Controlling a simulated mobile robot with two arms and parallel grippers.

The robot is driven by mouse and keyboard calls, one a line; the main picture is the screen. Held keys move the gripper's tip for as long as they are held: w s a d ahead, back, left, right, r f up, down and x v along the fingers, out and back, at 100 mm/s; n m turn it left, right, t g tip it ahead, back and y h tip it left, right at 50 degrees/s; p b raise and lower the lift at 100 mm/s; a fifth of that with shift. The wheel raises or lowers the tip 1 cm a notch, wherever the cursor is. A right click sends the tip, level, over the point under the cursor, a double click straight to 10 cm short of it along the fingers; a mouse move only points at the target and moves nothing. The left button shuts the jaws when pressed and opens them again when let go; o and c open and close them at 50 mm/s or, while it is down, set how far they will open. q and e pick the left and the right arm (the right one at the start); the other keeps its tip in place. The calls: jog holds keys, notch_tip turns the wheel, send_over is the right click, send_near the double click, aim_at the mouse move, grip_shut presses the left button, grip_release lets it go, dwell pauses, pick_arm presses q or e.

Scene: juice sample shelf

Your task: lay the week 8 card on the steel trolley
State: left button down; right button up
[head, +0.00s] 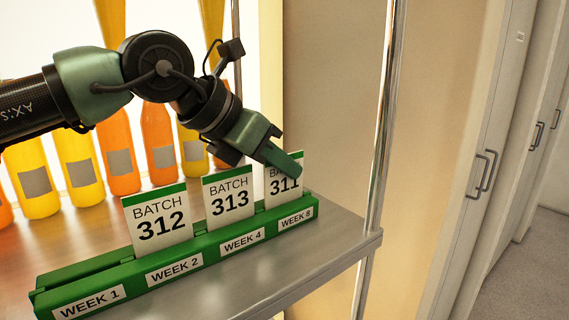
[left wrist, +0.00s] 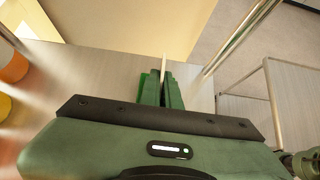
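The week 8 card, a white card with a green top reading Batch 311 (head: 283,185), stands upright in the green holder (head: 205,262) above its "WEEK 8" label. My left gripper (head: 284,163) reaches down over the card's top and hides part of it. In the left wrist view its edge (left wrist: 164,66) shows thin and white between the two green fingers (left wrist: 162,90), which look closed on it. A steel-framed piece with a grey top (left wrist: 243,118), possibly the trolley, stands at the right of that view.
Cards Batch 312 (head: 158,220) and Batch 313 (head: 229,197) stand in the holder; the WEEK 1 place has no card. Orange and yellow bottles (head: 118,160) stand behind. A chrome post (head: 382,120) rises at the shelf's right corner. Grey cabinets (head: 490,150) are farther right.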

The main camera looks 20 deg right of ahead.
pick_arm(q)
jog(key=shift+r+p, duration=0.35)
jog(key=shift+r, duration=0.35)
dwell(1.1)
jog(key=shift+r+p, duration=1.1)
jog(key=shift+r, duration=0.65)
jog(key=shift+f, duration=0.1)
